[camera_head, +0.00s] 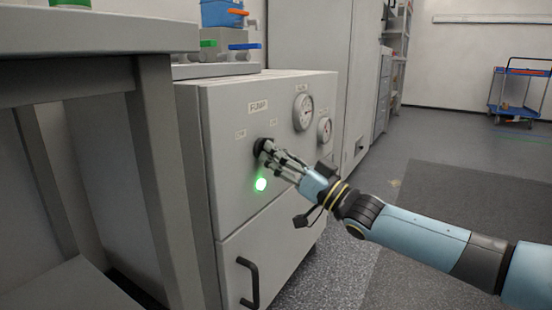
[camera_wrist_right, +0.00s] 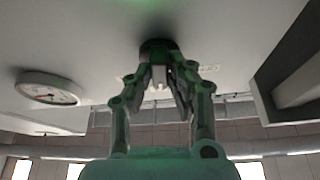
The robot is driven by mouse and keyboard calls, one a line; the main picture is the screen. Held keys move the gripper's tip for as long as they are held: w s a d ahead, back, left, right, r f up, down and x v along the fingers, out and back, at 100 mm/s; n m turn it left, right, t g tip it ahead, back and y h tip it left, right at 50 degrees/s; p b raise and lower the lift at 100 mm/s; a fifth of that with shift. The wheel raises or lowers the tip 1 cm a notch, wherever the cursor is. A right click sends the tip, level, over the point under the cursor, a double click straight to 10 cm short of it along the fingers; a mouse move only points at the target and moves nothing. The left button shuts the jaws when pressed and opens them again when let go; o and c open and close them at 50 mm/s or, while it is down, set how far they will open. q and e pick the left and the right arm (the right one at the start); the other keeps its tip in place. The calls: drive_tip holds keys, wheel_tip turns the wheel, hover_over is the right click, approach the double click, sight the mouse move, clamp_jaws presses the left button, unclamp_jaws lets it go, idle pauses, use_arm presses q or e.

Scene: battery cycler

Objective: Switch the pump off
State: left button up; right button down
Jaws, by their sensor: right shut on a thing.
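The pump cabinet (camera_head: 238,98) is a light grey box with a "PUMP" label on its front. A dark round knob (camera_head: 259,146) sits on the panel below the label, with two small labels above it. My right gripper (camera_head: 267,152) is shut on the knob, its fingers reaching in from the right. The knob (camera_wrist_right: 157,46) also shows in the right wrist view, with the fingers (camera_wrist_right: 160,68) at it. They hide part of the knob, and I cannot tell its exact angle. A green lamp (camera_head: 261,184) is lit below the knob. My left gripper is not in view.
Two round gauges (camera_head: 303,111) are on the panel right of the knob. A black handle (camera_head: 249,283) sticks out from the lower door. A grey table (camera_head: 100,35) stands close at the left. The floor at the right is open, with a blue cart (camera_head: 520,95) far back.

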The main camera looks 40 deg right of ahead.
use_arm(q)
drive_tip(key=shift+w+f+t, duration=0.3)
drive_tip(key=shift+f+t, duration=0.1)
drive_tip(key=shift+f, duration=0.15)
use_arm(e)
drive_tip(key=shift+d+n+g+y, duration=0.1)
drive_tip(key=shift+n+g+y, duration=0.6)
drive_tip(key=shift+n, duration=1.15)
drive_tip(key=shift+d+n+g+y, duration=0.1)
drive_tip(key=shift+n+g+y, duration=0.25)
drive_tip(key=shift+n+y, duration=1.05)
drive_tip(key=shift+n+g+y, duration=0.4)
drive_tip(key=shift+n+g, duration=0.15)
drive_tip(key=shift+n, duration=1.7)
drive_tip(key=shift+w+n, duration=0.1)
drive_tip(key=shift+n, duration=0.2)
drive_tip(key=shift+f, duration=0.1)
drive_tip(key=c, duration=1.2)
unclamp_jaws()
drive_tip(key=shift+c, duration=0.2)
drive_tip(key=v, duration=1.2)
